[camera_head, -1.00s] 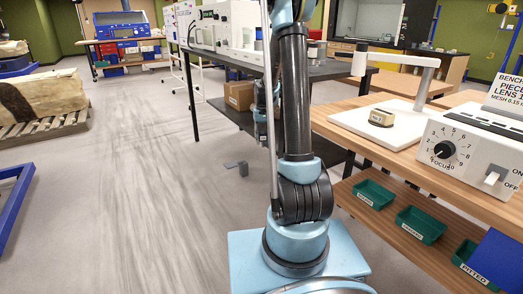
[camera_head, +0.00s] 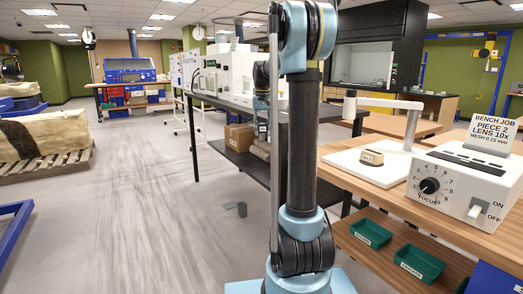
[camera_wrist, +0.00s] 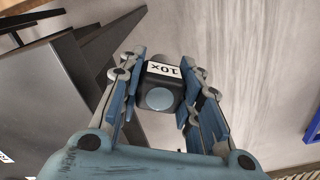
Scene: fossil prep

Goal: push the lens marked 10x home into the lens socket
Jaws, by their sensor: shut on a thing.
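The lens marked 10x (camera_wrist: 159,98) is a dark, block-like piece with a white "10x" label and a pale round glass face. In the wrist view it sits between the fingers of my gripper (camera_wrist: 163,66), which is shut on it and holds it above the floor. In the head view the gripper is mostly hidden behind my arm. A white stand (camera_head: 395,103) with a horizontal arm rises at the right on the wooden bench. The end of that arm (camera_head: 350,106) may carry the lens socket; its opening cannot be made out. A small tan piece (camera_head: 372,157) lies on the stand's white base.
A white control box (camera_head: 455,185) with a focus dial and switch stands on the wooden bench (camera_head: 395,196), bearing a "LENS 10x" sign (camera_head: 489,135). Green trays (camera_head: 418,262) sit below. A dark table (camera_head: 240,103) stands behind my arm.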

